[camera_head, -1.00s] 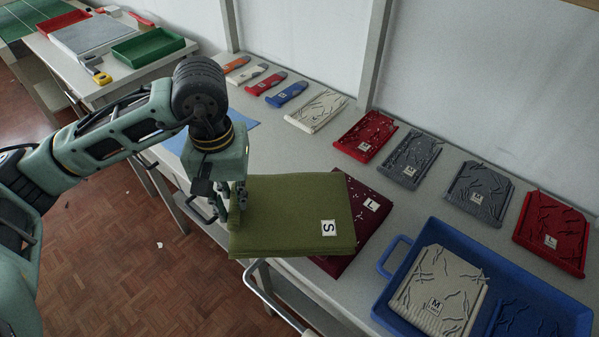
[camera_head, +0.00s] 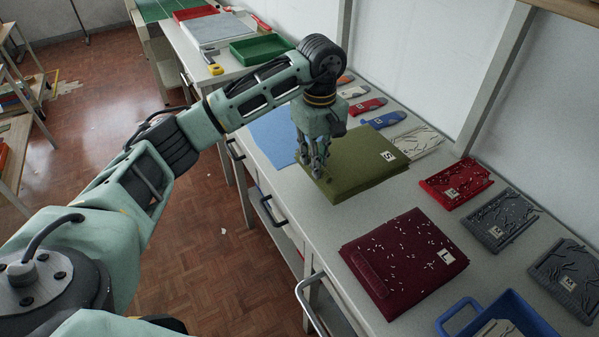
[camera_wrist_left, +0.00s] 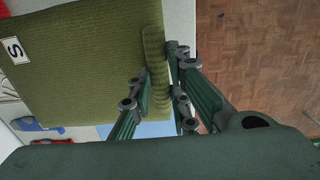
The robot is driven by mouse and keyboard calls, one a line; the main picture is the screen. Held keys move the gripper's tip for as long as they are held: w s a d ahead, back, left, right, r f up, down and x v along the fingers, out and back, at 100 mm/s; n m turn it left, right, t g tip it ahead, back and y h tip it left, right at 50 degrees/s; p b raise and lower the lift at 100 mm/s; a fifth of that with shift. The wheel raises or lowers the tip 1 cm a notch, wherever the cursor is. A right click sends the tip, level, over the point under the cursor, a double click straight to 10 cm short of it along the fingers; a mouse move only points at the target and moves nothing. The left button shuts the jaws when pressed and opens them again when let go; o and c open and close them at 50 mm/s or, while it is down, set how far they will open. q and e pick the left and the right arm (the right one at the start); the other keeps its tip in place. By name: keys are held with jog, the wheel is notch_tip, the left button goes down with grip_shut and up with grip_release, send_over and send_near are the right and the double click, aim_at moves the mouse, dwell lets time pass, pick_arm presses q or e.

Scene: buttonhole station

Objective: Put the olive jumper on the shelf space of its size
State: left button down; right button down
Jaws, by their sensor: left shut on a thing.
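The folded olive jumper (camera_head: 362,172) carries a white label with the letter S. My left gripper (camera_head: 316,172) is shut on its near left edge and holds it over the table, beside a blue sheet. In the left wrist view the jumper (camera_wrist_left: 85,70) lies flat, with its rolled edge between the fingers of my left gripper (camera_wrist_left: 160,90). I cannot tell whether the jumper touches the table. No shelf space is clearly visible. My right gripper is not in view.
A maroon jumper labelled L (camera_head: 405,262) lies near the front edge. Red (camera_head: 455,184) and grey (camera_head: 502,217) folded garments lie along the back. A blue tray (camera_head: 510,312) is at lower right, a green tray (camera_head: 262,50) at the far end. The blue sheet (camera_head: 273,138) is left.

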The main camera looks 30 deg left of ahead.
pick_arm(q)
jog(key=a+f+p, duration=0.2)
jog(key=a+f, duration=0.1)
jog(key=f, duration=0.1)
jog(key=a+f+p, duration=0.1)
jog(key=a+f, duration=0.3)
jog(key=shift+w+a+f+p, duration=0.1)
jog(key=shift+a+f+p, duration=0.1)
jog(key=shift+a+p, duration=0.15)
jog(key=shift+d, duration=0.1)
jog(key=shift+f+b, duration=0.35)
jog(key=shift+b, duration=0.1)
jog(key=c, duration=1.7)
grip_release()
jog(key=shift+o, duration=0.2)
jog(key=shift+r, duration=0.1)
